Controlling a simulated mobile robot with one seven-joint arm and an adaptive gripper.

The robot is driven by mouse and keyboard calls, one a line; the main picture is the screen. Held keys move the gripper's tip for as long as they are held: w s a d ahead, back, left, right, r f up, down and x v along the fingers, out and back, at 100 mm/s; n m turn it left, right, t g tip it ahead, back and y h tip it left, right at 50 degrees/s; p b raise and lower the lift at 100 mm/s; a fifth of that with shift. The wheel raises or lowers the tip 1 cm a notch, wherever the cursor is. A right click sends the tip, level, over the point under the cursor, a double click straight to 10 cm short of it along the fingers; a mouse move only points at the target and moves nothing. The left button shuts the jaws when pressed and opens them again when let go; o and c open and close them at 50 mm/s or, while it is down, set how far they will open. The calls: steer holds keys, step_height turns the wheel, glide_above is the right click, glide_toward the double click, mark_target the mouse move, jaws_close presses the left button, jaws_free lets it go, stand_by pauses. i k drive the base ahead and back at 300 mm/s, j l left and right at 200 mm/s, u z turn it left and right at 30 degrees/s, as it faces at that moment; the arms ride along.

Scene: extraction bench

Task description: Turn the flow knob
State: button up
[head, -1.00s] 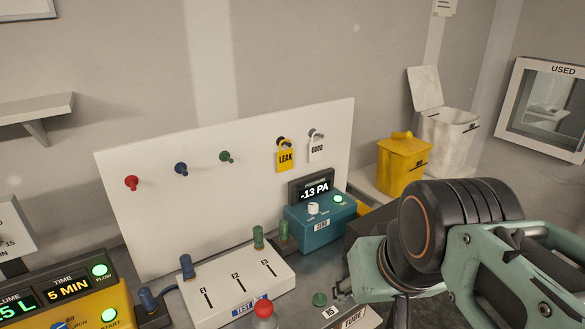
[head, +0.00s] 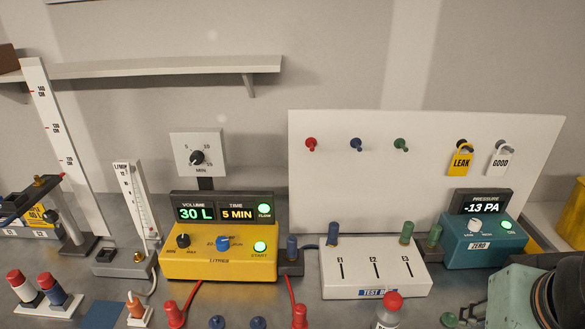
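The yellow pump box (head: 206,268) stands on the bench left of centre in the head view. On its front are a black knob (head: 183,240) and a blue knob (head: 222,243). The small print does not let me tell for certain which is the flow knob. Its display (head: 222,211) reads volume 30 L and time 5 MIN, with a lit green FLOW light (head: 264,210) and a lit green START button (head: 259,247). Only a teal and black part of my arm shows at the lower right, well apart from the pump.
Left of the pump stands a flow gauge (head: 136,200) marked L/MIN; a dial timer (head: 198,158) is behind. To the right are a white test block (head: 375,275) and a teal pressure box (head: 484,242) reading -13 PA. Red-capped tubes and bottles line the front.

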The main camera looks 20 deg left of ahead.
mark_target(183, 240)
steer(key=u, duration=1.25)
